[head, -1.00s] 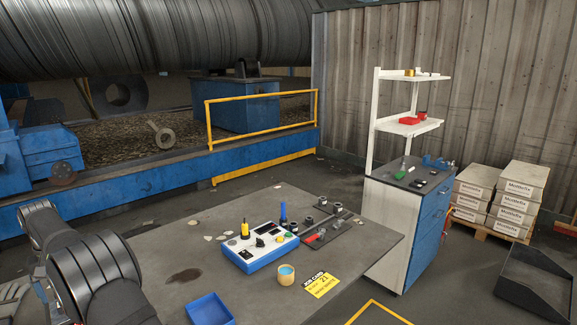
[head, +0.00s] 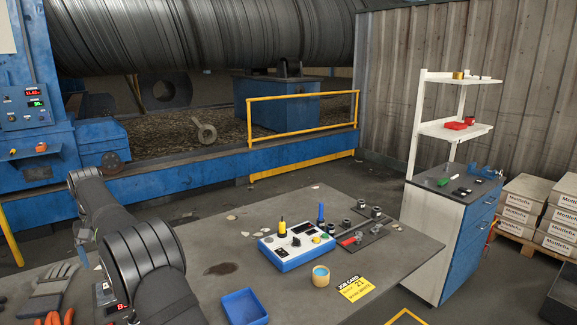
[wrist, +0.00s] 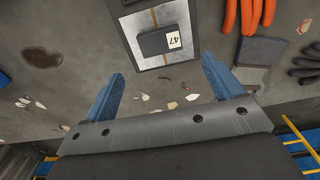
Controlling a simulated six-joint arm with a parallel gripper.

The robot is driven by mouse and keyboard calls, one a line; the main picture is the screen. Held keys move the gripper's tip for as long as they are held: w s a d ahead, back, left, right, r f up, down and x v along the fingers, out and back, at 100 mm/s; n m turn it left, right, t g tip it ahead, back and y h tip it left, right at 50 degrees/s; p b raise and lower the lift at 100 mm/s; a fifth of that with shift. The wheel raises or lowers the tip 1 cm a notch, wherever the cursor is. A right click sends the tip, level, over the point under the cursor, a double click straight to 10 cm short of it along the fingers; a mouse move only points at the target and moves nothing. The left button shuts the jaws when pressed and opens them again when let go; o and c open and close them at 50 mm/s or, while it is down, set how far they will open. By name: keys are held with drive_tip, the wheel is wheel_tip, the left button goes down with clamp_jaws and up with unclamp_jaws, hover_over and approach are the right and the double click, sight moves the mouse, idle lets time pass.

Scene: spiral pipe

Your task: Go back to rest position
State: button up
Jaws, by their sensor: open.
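My gripper (wrist: 162,82) shows in the wrist view with its two blue fingers spread wide and nothing between them. It is above the grey work table (wrist: 95,50). Beyond the fingertips lies a dark block with a white label reading 47 (wrist: 160,40), resting on a light plate with an orange stripe (wrist: 150,18). My gripper's fingers are not visible in the head view, where my dark arm links rise at the left.
A blue-and-white control box (head: 295,247), a tan cup (head: 320,276), a blue tray (head: 243,307) and a yellow job card (head: 355,288) sit on the table. A blue cabinet (head: 470,235) stands right.

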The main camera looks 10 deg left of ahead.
wheel_tip(320, 180, down, 8)
drive_tip(key=shift+f, duration=0.25)
drive_tip(key=shift+r, duration=0.2)
wheel_tip(320, 180, up, 3)
drive_tip(key=shift+r, duration=0.2)
drive_tip(key=w+d+r, duration=0.2)
drive_tip(key=d+r, duration=0.2)
drive_tip(key=d, duration=0.2)
drive_tip(key=w+d+r, duration=0.3)
drive_tip(key=d, duration=0.3)
drive_tip(key=s+d+f, duration=0.2)
drive_tip(key=s+d, duration=0.2)
drive_tip(key=d, duration=0.6)
drive_tip(key=s+d+f, duration=0.2)
drive_tip(key=s+d, duration=0.3)
drive_tip(key=d, duration=0.5)
drive_tip(key=s+d+f+n, duration=0.1)
drive_tip(key=s+d, duration=0.3)
drive_tip(key=d, duration=0.6)
drive_tip(key=shift+s+f, duration=0.25)
drive_tip(key=shift+f, duration=0.6)
drive_tip(key=w+a+r, duration=0.2)
drive_tip(key=w+a, duration=0.3)
drive_tip(key=a, duration=0.3)
drive_tip(key=w+a+r, duration=0.3)
drive_tip(key=w+a, duration=0.2)
drive_tip(key=a, duration=0.3)
drive_tip(key=shift+w+a, duration=0.15)
drive_tip(key=shift+w, duration=0.05)
